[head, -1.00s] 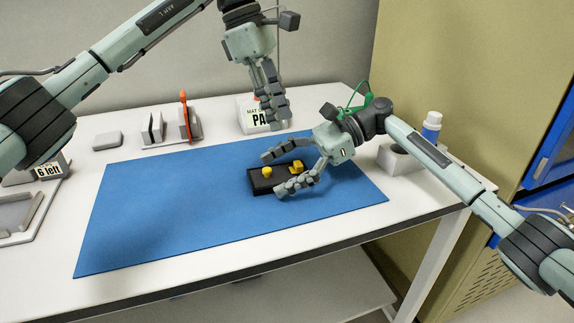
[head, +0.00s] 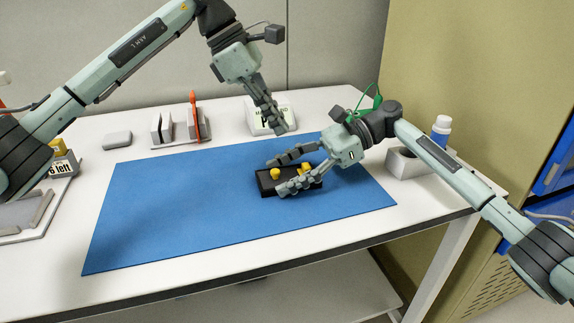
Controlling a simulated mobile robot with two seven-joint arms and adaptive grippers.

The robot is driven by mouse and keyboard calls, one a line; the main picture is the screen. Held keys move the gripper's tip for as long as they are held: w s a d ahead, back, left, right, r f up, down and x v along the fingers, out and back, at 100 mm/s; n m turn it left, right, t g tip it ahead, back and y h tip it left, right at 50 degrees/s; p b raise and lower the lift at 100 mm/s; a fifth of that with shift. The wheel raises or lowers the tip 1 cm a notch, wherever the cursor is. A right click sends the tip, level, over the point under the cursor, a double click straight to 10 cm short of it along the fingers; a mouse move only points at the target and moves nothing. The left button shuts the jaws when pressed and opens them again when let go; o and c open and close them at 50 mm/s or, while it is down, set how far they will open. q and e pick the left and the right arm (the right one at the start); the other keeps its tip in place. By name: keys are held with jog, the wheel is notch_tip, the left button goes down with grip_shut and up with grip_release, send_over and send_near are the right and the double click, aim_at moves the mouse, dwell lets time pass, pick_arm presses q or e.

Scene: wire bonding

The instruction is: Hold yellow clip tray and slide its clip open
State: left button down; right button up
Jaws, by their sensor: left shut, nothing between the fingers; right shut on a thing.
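A black tray (head: 267,184) with two yellow parts on top lies on the right part of the blue mat. One yellow part (head: 275,174) is a rounded knob near its left end; the other yellow part (head: 305,167) is farther right, partly behind a finger. My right gripper (head: 278,177) is shut on the tray, with one finger along its far side and one along its near side. My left gripper (head: 281,127) is shut and empty, pointing down above the back of the mat, behind the tray and apart from it.
The blue mat (head: 160,210) is clear to the left. Behind it stand a grey block (head: 117,140), a holder with an orange-handled tool (head: 194,115) and a white labelled box (head: 257,117).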

aim_at(301, 172)
pick_arm(q)
jog(key=s+a+n+t+h, duration=0.2)
jog(key=s+a+n+h, duration=0.1)
jog(key=s+a+n, duration=0.1)
jog(key=shift+a+f+n+t, duration=0.3)
jog(key=shift+a+f, duration=0.05)
jog(key=x, duration=1)
